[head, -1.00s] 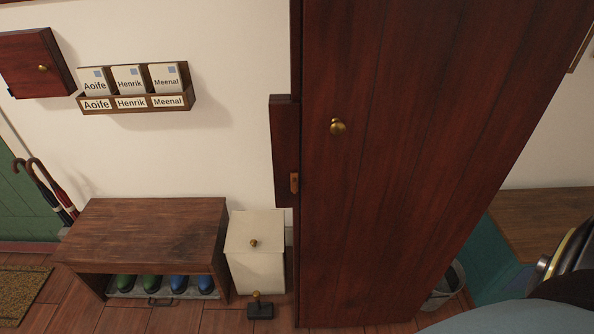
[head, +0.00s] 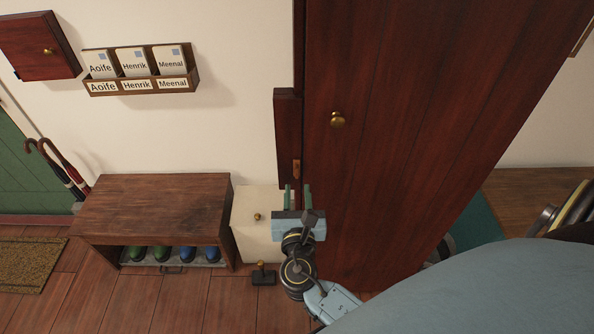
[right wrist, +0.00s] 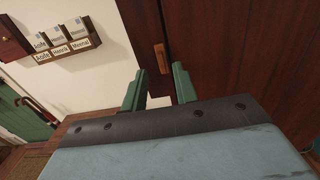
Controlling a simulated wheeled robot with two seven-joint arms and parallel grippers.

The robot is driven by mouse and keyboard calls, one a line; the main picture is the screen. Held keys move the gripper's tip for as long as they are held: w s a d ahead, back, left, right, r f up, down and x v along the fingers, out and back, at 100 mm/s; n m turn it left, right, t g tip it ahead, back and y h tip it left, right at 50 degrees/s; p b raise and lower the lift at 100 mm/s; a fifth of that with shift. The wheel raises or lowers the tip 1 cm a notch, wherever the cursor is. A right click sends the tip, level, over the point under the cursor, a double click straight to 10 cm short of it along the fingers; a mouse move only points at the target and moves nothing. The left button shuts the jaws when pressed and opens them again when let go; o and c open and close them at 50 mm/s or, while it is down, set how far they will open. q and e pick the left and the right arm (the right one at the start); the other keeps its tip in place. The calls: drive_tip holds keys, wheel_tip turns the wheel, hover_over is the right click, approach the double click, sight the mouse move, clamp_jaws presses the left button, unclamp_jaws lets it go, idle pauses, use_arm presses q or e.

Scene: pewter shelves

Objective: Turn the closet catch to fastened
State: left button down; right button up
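The closet (head: 400,110) is a tall dark red-brown cabinet with a round brass knob on its door. The catch (head: 296,170) is a small light-brown piece on the narrow dark board (head: 287,135) at the door's left edge. It stands upright, its long side vertical, and also shows in the right wrist view (right wrist: 160,57). My right gripper (head: 297,189) is just below the catch in the head view. Its two green fingers are apart with nothing between them. In the wrist view the catch appears beyond the fingertips, in line with the gap. My left gripper is not in view.
A small black-based stamp-like object (head: 263,275) is on the floor. A letter rack (head: 140,85) and small red cabinet (head: 38,45) hang on the wall.

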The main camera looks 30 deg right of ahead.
sight(297, 169)
drive_tip(key=x, duration=0.6)
drive_tip(key=shift+w+d, duration=0.15)
drive_tip(key=shift+w, duration=0.15)
clamp_jaws()
